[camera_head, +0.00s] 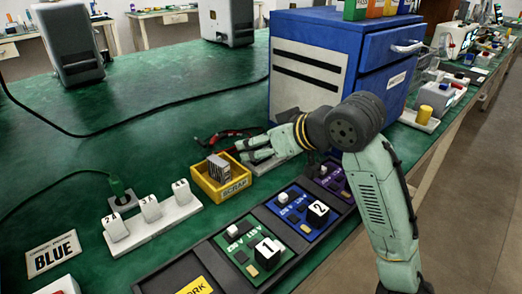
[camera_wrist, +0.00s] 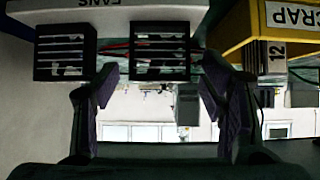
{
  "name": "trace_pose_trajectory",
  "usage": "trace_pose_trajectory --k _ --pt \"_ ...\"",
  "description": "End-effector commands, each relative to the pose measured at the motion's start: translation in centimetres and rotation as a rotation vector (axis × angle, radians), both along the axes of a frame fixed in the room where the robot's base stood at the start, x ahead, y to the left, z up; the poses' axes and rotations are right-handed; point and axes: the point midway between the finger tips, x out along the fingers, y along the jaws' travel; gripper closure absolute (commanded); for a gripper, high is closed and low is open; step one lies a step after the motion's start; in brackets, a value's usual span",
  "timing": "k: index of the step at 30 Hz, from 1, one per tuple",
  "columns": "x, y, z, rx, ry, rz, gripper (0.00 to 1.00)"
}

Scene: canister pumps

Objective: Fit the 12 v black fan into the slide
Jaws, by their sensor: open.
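My gripper (camera_head: 258,150) is open beside the blue cabinet, over the pale fan tray (camera_head: 286,154). The wrist view seems upside down. There, two black slatted fans (camera_wrist: 66,52) (camera_wrist: 160,50) sit at the tray marked FANS (camera_wrist: 150,3). The second fan lies ahead between my open fingers (camera_wrist: 160,85), with nothing seen gripped. I cannot read a voltage on either. In the head view, my gripper hides most of the fans. I cannot make out the slide.
The yellow scrap bin (camera_head: 236,191) stands close left of my gripper. A black tray holds a green board (camera_head: 236,251), a blue board (camera_head: 304,231) and a purple one (camera_head: 334,176). The blue cabinet (camera_head: 330,55) rises behind. A white socket strip (camera_head: 150,225) stands left.

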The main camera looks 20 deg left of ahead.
Motion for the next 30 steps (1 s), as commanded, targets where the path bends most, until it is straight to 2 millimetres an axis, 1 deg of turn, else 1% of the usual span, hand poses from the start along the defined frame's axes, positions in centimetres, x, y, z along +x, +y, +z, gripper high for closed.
trace_pose_trajectory --k 3,9,30 --pt "0.32 0.42 -0.35 0.001 0.0 -0.001 0.35" --pt "0.32 0.44 -0.36 0.001 0.0 -0.001 0.35" --pt "0.31 0.41 -0.35 0.001 0.0 -0.001 0.82"
